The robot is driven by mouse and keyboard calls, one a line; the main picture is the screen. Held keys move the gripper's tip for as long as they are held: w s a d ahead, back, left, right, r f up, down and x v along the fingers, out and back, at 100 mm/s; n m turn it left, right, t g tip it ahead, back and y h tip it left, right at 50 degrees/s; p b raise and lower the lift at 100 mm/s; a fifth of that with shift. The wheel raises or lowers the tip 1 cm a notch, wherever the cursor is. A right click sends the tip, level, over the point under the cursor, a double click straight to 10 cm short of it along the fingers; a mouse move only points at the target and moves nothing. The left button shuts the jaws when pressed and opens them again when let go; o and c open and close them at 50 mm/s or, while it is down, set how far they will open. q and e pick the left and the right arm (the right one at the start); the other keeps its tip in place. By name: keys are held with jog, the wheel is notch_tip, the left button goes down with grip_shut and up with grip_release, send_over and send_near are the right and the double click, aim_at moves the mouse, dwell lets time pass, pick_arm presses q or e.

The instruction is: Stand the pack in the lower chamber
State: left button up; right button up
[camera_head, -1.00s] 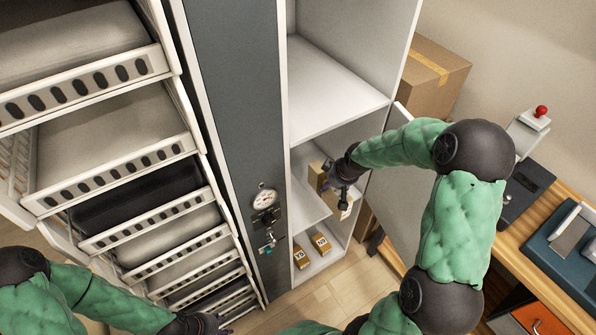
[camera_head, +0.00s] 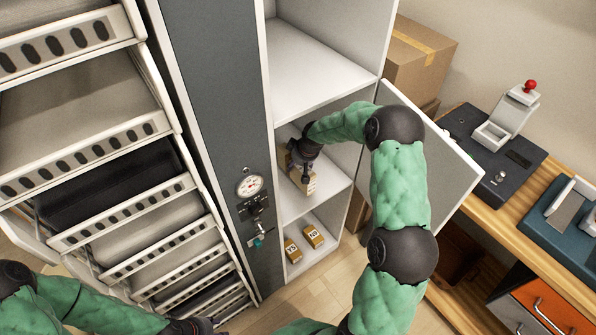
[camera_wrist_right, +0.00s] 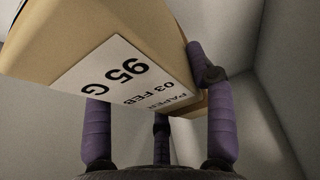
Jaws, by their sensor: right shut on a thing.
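The pack (camera_wrist_right: 120,60) is a tan box with a white label reading "95 G", "03 FEB" and "PAPER". My right gripper (camera_head: 302,166) is shut on it, with purple fingers around it in the wrist view (camera_wrist_right: 160,125). In the head view the pack (camera_head: 307,184) is inside the middle compartment of the white cabinet, close above or on its shelf (camera_head: 325,187); I cannot tell if it touches. Another tan box (camera_head: 283,158) shows partly behind the gripper. My left gripper (camera_head: 205,326) is at the bottom edge, its fingers unclear.
The bottom compartment holds two small labelled packs (camera_head: 292,250) and (camera_head: 314,236). The top compartment (camera_head: 315,75) is empty. An open door (camera_head: 430,150) stands right of my right arm. A grey panel with a gauge (camera_head: 250,185) and a tray rack (camera_head: 90,130) are left.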

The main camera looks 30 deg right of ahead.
notch_tip(320, 180, down, 3)
jog(key=shift+f+b, duration=0.2)
jog(key=shift+b, duration=0.75)
jog(key=shift+r, duration=0.15)
jog(key=o, duration=1.5)
jog(key=shift+f, duration=0.2)
